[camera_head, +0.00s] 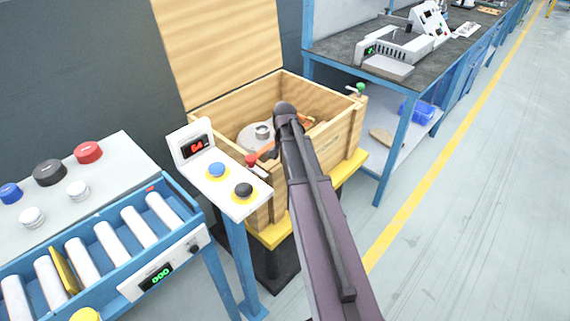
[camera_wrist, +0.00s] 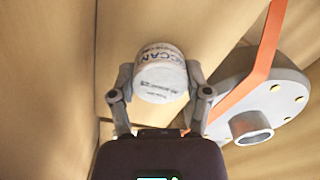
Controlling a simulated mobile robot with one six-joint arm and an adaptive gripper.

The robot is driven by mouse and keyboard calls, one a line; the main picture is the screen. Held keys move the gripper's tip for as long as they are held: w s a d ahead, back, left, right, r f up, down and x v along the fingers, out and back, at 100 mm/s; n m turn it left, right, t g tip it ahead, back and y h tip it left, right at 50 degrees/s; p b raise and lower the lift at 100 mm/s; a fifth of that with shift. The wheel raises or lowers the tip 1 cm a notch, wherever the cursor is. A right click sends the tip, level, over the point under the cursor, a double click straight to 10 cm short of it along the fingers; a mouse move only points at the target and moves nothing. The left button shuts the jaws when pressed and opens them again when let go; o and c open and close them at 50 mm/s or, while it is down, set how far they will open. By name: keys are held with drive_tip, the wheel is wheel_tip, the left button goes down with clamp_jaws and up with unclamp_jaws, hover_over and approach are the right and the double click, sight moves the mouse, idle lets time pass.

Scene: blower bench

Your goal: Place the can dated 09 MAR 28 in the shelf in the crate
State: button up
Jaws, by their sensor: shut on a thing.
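In the wrist view, my gripper (camera_wrist: 161,90) is shut on a pale can (camera_wrist: 160,68), one finger on each side. Dark lettering ending in "CCAN" runs around its side. Small print shows on the end facing the camera, too blurred to read as a date. Wooden surfaces of the crate (camera_wrist: 50,70) surround the can. I cannot tell whether the can touches them. In the head view, the open wooden crate (camera_head: 338,137) stands at the centre, and my arm reaches over it, hiding the gripper and can. No shelf can be made out clearly.
A grey flanged disc with a hub (camera_wrist: 262,108) lies close right of the can, with an orange strap (camera_wrist: 264,58) beside it. A control panel (camera_head: 232,187) stands at the crate's front left. The crate's raised lid (camera_head: 222,45) is behind it.

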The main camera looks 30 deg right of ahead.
drive_tip(key=shift+f, duration=0.45)
drive_tip(key=o, duration=1.2)
drive_tip(key=shift+r, duration=0.3)
wheel_tip(320, 180, up, 12)
drive_tip(key=p, duration=1.2)
drive_tip(key=shift+f, duration=0.1)
